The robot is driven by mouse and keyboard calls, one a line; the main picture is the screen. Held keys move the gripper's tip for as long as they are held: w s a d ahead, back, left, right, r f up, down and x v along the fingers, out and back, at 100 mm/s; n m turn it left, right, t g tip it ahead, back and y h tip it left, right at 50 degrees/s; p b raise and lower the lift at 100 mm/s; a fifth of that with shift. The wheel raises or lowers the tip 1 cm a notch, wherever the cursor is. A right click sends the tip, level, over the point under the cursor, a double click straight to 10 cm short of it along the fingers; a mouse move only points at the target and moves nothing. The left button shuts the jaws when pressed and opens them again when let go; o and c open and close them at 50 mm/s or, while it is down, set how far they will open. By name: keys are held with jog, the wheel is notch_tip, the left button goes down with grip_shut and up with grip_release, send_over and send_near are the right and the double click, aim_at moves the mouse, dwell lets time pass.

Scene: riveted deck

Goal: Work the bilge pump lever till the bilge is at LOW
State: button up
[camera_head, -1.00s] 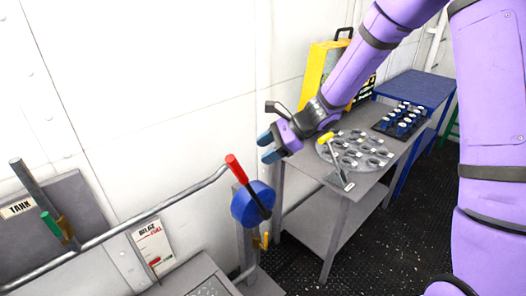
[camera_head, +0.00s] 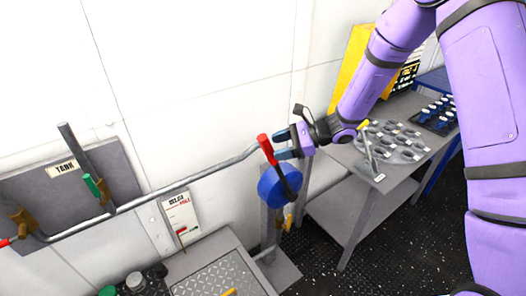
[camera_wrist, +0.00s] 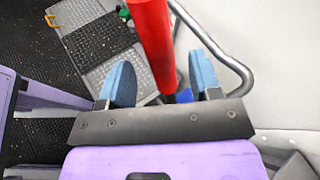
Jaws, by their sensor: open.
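The bilge pump is a blue round housing (camera_head: 280,188) on a grey post, with a dark lever ending in a red grip (camera_head: 266,149) that points up and slightly left. My gripper (camera_head: 284,144) is open with blue fingers, right beside the red grip. In the wrist view the red grip (camera_wrist: 152,40) runs between the two open fingers (camera_wrist: 163,82); I cannot tell whether they touch it. A white gauge card (camera_head: 180,213) on the wall reads BILGE, with what looks like FULL in red below and a small red mark near its bottom.
A grey pipe (camera_head: 190,180) runs along the wall to a TANK panel (camera_head: 30,190) with a green-handled valve (camera_head: 92,186). A grey table (camera_head: 385,185) with a round tray of cups (camera_head: 392,142) stands right. A grey plated box (camera_head: 215,282) is in front.

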jog(key=x, duration=0.5)
jog(key=shift+a+f, duration=0.1)
jog(key=shift+a, duration=0.2)
grip_shut()
